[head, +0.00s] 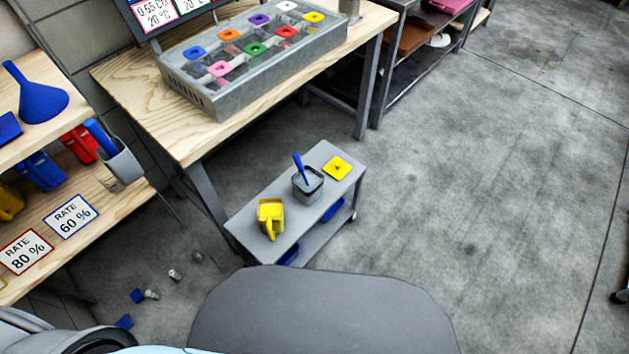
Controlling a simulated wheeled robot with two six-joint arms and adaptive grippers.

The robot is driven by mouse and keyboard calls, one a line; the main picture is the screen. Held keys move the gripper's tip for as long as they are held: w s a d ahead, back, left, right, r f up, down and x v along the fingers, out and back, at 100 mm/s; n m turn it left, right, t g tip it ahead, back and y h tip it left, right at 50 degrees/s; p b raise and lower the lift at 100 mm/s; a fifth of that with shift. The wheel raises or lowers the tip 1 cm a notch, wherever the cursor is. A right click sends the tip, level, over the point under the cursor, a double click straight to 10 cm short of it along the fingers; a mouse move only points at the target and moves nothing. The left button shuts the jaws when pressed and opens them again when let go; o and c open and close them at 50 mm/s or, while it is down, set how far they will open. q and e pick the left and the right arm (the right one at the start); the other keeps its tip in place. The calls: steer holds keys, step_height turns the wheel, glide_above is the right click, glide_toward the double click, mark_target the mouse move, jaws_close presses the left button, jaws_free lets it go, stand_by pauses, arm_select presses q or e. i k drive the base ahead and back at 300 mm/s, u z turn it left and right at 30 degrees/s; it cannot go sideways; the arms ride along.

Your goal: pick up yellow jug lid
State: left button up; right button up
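The yellow jug lid (337,168) is a flat square piece with a small dark mark in its middle. It lies on the right end of the grey cart's top (331,150) in the head view. A yellow jug (270,217) stands near the cart's other end. A grey container (307,183) with a blue-handled tool (299,164) in it stands between the jug and the lid. Neither of my grippers shows in the head view, and nothing is touching the lid.
A wooden table (190,143) behind the cart bears a metal rack (196,98) of colored lids. Shelves at left hold a blue funnel (40,101) and jugs. Small blue and grey pieces (137,296) lie on the floor at lower left. The floor (470,190) at right is clear.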

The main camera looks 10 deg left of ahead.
mark_target(337, 168)
steer(key=z, duration=1.1)
steer(key=i, duration=1.65)
steer(key=u, duration=3.55)
